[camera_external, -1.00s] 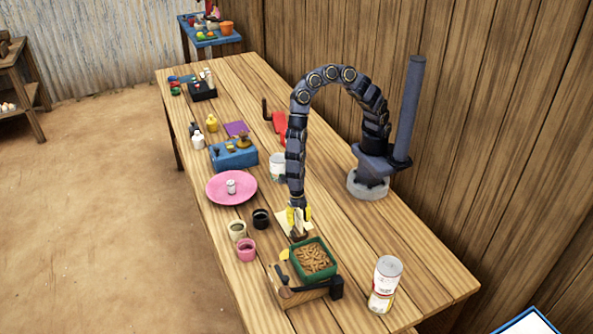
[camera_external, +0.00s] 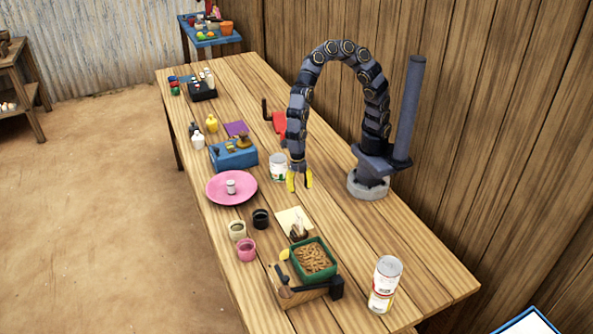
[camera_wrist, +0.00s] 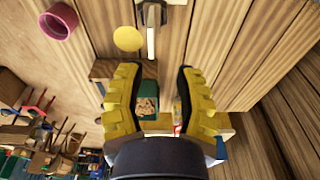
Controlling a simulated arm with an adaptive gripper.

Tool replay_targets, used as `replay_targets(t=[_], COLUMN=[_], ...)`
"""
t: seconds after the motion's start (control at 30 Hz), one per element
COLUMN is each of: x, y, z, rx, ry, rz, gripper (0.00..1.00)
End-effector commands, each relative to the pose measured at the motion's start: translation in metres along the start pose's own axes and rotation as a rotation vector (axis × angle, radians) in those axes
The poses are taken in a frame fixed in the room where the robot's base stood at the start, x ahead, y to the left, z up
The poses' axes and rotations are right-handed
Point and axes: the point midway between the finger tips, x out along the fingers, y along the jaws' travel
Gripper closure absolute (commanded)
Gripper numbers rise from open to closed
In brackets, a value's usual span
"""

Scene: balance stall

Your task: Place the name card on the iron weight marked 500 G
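My gripper (camera_external: 299,180) hangs above the table, beside the white tin can. Its yellow fingers are spread, and the wrist view (camera_wrist: 158,85) shows nothing between them. The wrist view shows a pale strip (camera_wrist: 151,40) by dark parts.
A green tray of brown pieces (camera_external: 333,262) sits on a wooden block close to the dark object. A pink plate (camera_external: 217,197) holds a small pale cylinder. A tall can (camera_external: 385,284) stands at the near right.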

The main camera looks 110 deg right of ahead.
Motion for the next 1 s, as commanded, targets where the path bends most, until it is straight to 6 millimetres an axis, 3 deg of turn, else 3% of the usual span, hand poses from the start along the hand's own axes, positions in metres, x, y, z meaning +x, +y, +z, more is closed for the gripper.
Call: replay_targets(t=[0.17, 0.3, 0.43, 0.6, 0.73, 1.0], x=[-0.062, -0.099, -0.118, -0.126, -0.128, -0.128], y=[-0.049, -0.107, -0.158, -0.202, -0.214, -0.215], z=[0.032, 0.065, 0.087, 0.099, 0.1, 0.1], rx=[0.338, 0.711, 1.058, 1.379, 1.48, 1.491], ry=[-0.07, -0.15, -0.199, -0.221, -0.222, -0.222], rz=[0.006, 0.006, 0.009, 0.004, 0.001, -0.002], gripper=[0.66, 0.66, 0.66, 0.66, 0.66, 0.66])
